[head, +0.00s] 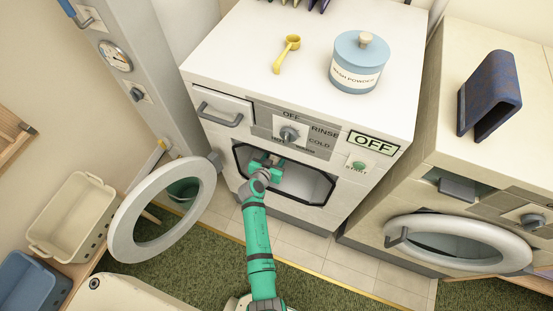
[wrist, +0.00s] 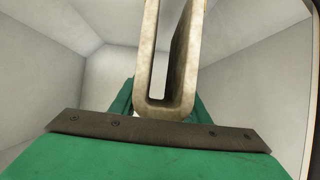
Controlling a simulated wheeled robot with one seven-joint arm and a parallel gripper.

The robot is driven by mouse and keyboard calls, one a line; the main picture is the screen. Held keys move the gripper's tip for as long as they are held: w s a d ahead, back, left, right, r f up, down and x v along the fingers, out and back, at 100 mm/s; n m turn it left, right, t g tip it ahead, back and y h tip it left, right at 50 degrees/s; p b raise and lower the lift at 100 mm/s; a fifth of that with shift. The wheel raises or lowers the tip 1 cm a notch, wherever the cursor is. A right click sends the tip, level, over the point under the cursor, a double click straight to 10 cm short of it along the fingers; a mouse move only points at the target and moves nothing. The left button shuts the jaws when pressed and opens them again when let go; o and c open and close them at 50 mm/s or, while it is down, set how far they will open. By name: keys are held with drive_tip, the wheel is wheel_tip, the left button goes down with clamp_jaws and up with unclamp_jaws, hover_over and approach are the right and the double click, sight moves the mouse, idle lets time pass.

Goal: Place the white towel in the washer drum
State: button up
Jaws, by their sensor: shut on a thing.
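The white towel (wrist: 149,60) is an off-white folded piece, U-shaped from the end, in the middle of the wrist view. My gripper (head: 266,163) is shut on it, with green gripper parts in front of and behind its lower fold. My arm reaches through the open front of the white washer (head: 235,160), and the gripper is in the left part of the opening. Pale walls of the washer drum (head: 305,185) surround the towel in the wrist view (wrist: 240,65). In the head view my gripper and arm hide most of the towel.
The round washer door (head: 125,222) hangs open at the left. A yellow scoop (head: 286,54) and a blue powder jar (head: 360,62) stand on top. A second machine (head: 460,165) with a closed round door is at right, bearing a dark blue folded cloth (head: 488,95). Baskets (head: 73,215) are at left.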

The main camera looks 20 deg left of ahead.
drive_tip(key=f, duration=0.3)
drive_tip(key=shift+w+d+f, duration=0.1)
drive_tip(key=shift+d+f, duration=0.1)
drive_tip(key=shift+f, duration=0.05)
drive_tip(key=o, duration=1.3)
drive_tip(key=shift+a, duration=0.1)
drive_tip(key=shift+c, duration=0.2)
drive_tip(key=shift+a, duration=0.1)
